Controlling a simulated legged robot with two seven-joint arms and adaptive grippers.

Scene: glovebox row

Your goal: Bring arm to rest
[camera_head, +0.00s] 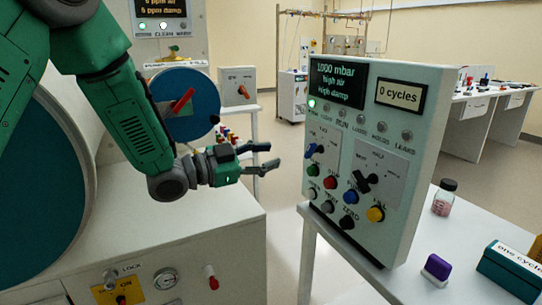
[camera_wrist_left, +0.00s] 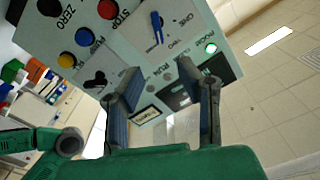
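My left arm (camera_head: 138,118) comes in from the upper left, mostly green with dark joints. My left gripper (camera_head: 266,158) is open and empty, its two dark fingers spread and pointing right toward the white control panel (camera_head: 385,95). A gap shows between the fingertips and the panel's left edge. In the left wrist view the gripper (camera_wrist_left: 168,95) also shows open, with the panel (camera_wrist_left: 140,55) beyond the fingers and nothing between them. The panel reads 1000 mbar, high air, high damp and 0 cycles; one lamp is lit green.
The panel stands on a white table (camera_head: 455,262) with a small bottle (camera_head: 444,198), a purple-and-white block (camera_head: 436,268) and a teal box (camera_head: 510,270). A white cabinet (camera_head: 180,235) with a gauge and switches lies below the arm. Floor shows between cabinet and table.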

